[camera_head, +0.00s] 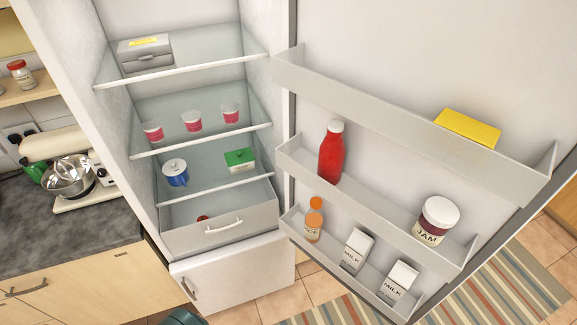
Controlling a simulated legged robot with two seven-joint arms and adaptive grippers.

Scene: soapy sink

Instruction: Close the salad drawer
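The salad drawer (178,239) is the light grey, open-topped bin at the bottom of the fridge compartment. It is pulled out, jutting forward past the front edges of the shelves above it. Its white bar handle (224,227) is on the front panel, and nothing touches it. A small red item (203,218) shows inside the drawer, partly hidden by the front panel. Neither of my grippers can be made out. A dark rounded shape at the bottom edge is too cut off to identify.
The fridge door (400,40) stands wide open on the right, its racks holding bottles, a jam jar and milk cartons. Glass shelves above the drawer hold tubs and boxes. A counter (60,230) is at left. The white lower door (235,272) is below the drawer.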

